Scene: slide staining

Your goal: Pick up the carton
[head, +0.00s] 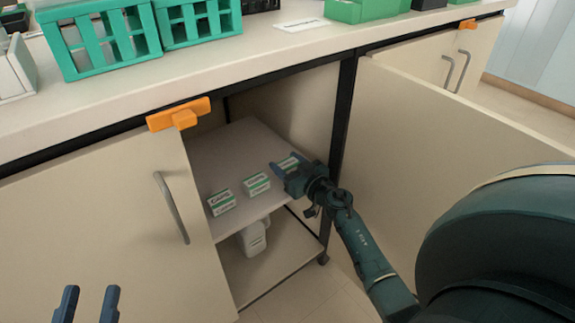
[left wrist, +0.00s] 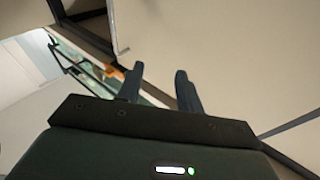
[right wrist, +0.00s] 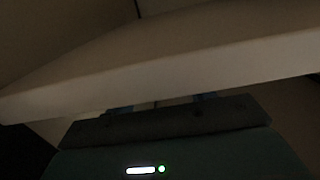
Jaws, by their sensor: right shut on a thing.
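Three small white and green cartons are on the cabinet's upper shelf (head: 240,151) in the head view. The left carton (head: 221,202) and the middle carton (head: 256,184) stand free. The third carton (head: 288,163) is at the right, between the fingers of my right gripper (head: 284,168), which is shut on it. I cannot tell whether it touches the shelf. In the right wrist view the fingers and carton are mostly hidden behind a pale board edge. My left gripper (head: 88,304) is open and empty at the lower left, and its fingers show apart in the left wrist view (left wrist: 160,88).
The left cabinet door (head: 90,215) and the right open door panel (head: 450,130) flank the opening. A dark post (head: 344,115) stands close to my right wrist. A white bottle (head: 253,238) is on the lower shelf. Green racks (head: 100,40) stand on the counter.

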